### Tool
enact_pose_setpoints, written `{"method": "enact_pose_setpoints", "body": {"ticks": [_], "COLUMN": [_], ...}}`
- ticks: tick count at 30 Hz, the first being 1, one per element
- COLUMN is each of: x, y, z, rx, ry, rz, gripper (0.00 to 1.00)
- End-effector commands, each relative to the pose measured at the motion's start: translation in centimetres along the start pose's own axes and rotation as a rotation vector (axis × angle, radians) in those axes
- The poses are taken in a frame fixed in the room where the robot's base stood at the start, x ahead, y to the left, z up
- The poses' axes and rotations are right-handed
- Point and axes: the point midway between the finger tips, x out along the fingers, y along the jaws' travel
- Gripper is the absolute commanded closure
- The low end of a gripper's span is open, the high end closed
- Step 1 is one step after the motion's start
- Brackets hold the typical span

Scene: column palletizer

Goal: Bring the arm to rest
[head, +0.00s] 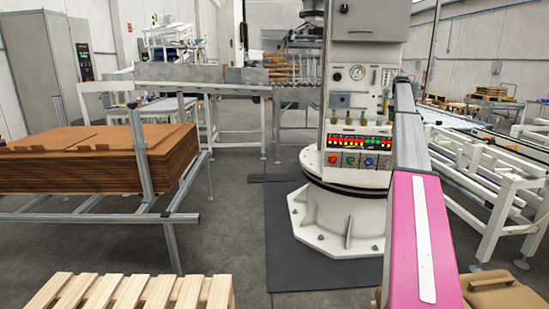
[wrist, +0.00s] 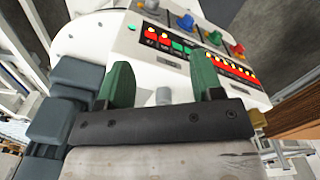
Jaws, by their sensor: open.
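My gripper (wrist: 163,66) shows in the wrist view with its two green fingers apart and nothing between them. It faces the white control panel (wrist: 185,45) with coloured knobs and lit red and green displays. I cannot tell how far the fingertips are from the panel. In the head view my pink and grey arm (head: 421,220) reaches up and forward at the right, in front of the edge of the white machine column (head: 365,60). The gripper itself cannot be made out there.
The column's round base (head: 335,220) stands on a dark mat (head: 285,265). Brown cardboard sheets (head: 90,165) lie on a metal frame at left. A wooden pallet (head: 130,292) is at lower left. A white conveyor (head: 485,175) runs at right. Grey floor is open between the frame and mat.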

Motion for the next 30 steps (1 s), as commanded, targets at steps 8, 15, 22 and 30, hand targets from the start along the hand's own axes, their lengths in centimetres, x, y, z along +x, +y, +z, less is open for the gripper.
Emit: {"method": "enact_pose_setpoints", "body": {"ticks": [8, 15, 22, 30], "x": [7.5, 18.0, 27.4, 36.6], "y": [-6.9, -17.5, -28.6, -42.0], "z": [0.7, 2.7, 6.4, 13.3], "rx": [0.037, 0.098, 0.167, 0.253], "ry": [-0.002, -0.002, -0.001, -0.002], "rz": [-0.002, -0.002, -0.001, -0.001], "gripper": [0.4, 0.4, 0.4, 0.4]}}
